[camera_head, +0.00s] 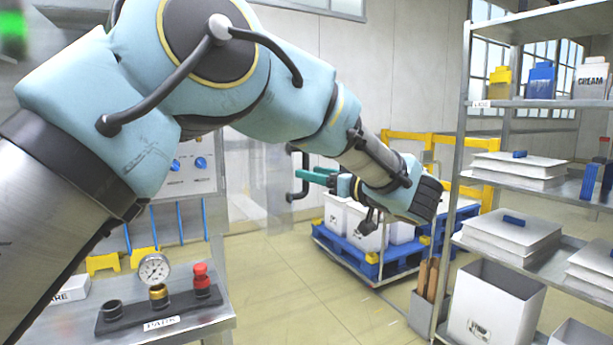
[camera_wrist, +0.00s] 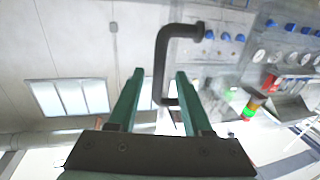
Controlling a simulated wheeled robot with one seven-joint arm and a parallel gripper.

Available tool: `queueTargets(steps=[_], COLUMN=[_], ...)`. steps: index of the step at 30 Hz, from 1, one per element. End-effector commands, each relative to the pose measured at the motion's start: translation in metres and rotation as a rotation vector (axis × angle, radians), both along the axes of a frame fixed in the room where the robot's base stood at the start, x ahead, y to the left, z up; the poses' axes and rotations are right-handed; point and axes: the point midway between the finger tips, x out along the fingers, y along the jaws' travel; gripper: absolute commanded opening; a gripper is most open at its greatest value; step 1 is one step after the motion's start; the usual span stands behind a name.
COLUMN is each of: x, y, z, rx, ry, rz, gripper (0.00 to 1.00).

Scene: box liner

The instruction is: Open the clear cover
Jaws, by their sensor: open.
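A black bracket-shaped handle (camera_head: 298,176) stands upright left of my gripper in the head view. In the wrist view the handle (camera_wrist: 161,58) shows ahead of the fingers, with its lower end in line with the gap between them. The clear cover is hard to make out; a faint pale panel (camera_head: 262,170) shows behind the handle in the head view. My gripper (camera_head: 305,174) has teal fingers, open and empty, pointing left at the handle. In the wrist view my gripper (camera_wrist: 160,75) has a wide gap. I cannot tell if the fingers touch the handle.
A control panel with blue knobs (camera_head: 200,163) stands behind my arm. A bench below holds a gauge (camera_head: 154,268) and a red-topped fitting (camera_head: 201,280). White bins stand on a blue pallet (camera_head: 345,252) beyond my gripper. A metal shelf (camera_head: 455,180) stands at right. Floor between is clear.

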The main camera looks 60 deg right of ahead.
Motion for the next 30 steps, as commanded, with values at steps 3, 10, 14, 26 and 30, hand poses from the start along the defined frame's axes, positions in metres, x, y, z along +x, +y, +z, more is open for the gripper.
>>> queueTargets(steps=[3,10,14,26,30], x=[-0.026,-0.061,-0.071,-0.073,-0.073], y=[0.007,0.017,0.02,0.021,0.021], z=[-0.003,-0.002,-0.001,0.001,0.0], rx=[-0.002,-0.002,-0.002,-0.002,-0.002], ry=[0.0,0.001,0.0,0.0,0.0], rz=[-0.004,-0.001,-0.001,0.0,0.0], gripper=[0.5,0.5,0.5,0.5,0.5])
